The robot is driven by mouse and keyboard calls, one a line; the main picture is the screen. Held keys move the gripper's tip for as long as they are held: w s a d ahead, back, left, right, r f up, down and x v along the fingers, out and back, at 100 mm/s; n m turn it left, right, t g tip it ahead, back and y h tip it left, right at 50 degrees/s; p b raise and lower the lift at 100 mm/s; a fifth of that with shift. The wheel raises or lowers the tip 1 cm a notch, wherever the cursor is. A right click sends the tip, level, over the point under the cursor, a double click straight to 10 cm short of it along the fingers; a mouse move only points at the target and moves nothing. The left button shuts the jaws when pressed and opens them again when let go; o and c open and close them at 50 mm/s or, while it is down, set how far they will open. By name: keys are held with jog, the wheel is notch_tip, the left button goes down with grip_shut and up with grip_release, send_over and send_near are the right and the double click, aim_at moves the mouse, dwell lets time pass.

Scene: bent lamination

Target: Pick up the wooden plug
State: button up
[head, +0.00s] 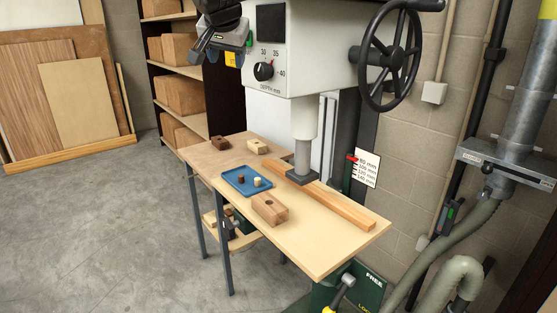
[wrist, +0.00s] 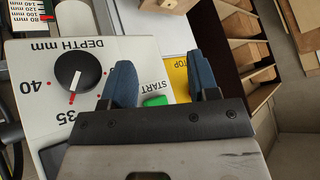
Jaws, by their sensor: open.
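No plug is clearly visible in the wrist view.
A wooden block with a hole (head: 269,208) lies in front of the tray. A dark block (head: 220,143) and a pale block (head: 257,146) sit behind it. A long wooden strip (head: 330,199) runs under the press spindle (head: 303,165). The bench's front right is clear.

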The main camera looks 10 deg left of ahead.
jog(key=w+a+f+m+g+h, duration=0.1)
jog(key=w+a+f+m, duration=0.2)
jog(key=w+f, duration=0.4)
jog(key=w+a+f+m+g+h, duration=0.1)
jog(key=w+a+f+m+h, duration=0.1)
jog(key=w+f, duration=0.5)
jog(key=m+g+h, duration=0.3)
jog(key=m, duration=0.2)
send_near(241, 176)
jog(key=w+d+f, duration=0.1)
jog(key=f, duration=0.1)
jog(key=shift+w+d, duration=0.1)
jog(key=shift+w, duration=0.05)
jog(key=shift+x, duration=1.25)
jog(key=shift+s+x, duration=0.1)
jog(key=shift+x, duration=1.2)
jog(key=shift+s+x, duration=0.15)
jog(key=shift+x, duration=1.1)
jog(key=shift+f, duration=0.15)
jog(key=c, duration=1)
